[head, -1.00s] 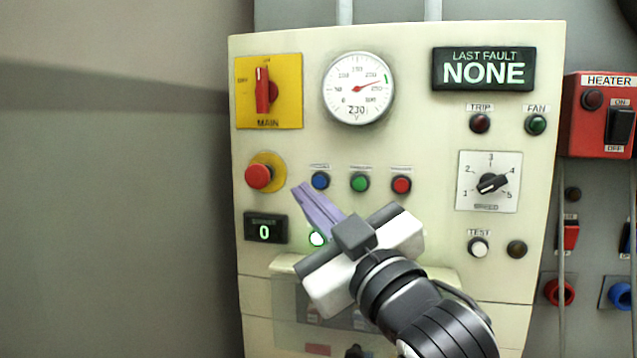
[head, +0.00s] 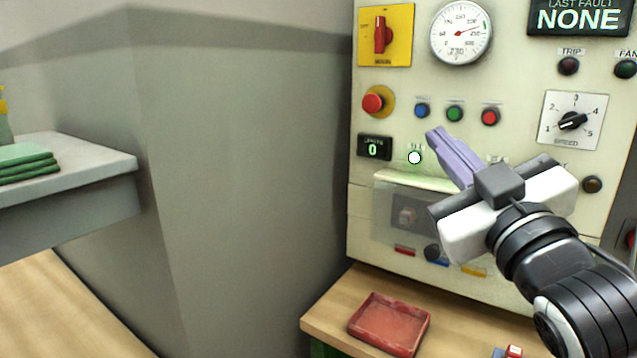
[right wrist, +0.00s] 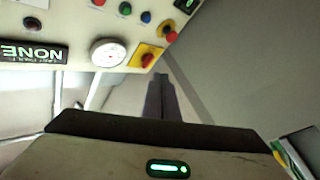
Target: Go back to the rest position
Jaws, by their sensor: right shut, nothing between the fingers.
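My right gripper (head: 434,135) is in front of the control panel (head: 520,75) in the head view, with its purple fingers together and nothing between them. The fingers point up and left, below the blue and green buttons. In the right wrist view the shut fingers (right wrist: 161,84) point past the panel's edge toward the grey wall. My left gripper is in neither view.
The panel carries a yellow main switch (head: 386,35), a gauge (head: 461,33) and a red stop button (head: 373,103). A red tray (head: 390,324) lies on a wooden bench below. A grey shelf (head: 75,165) with green cloths (head: 25,162) juts out at left.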

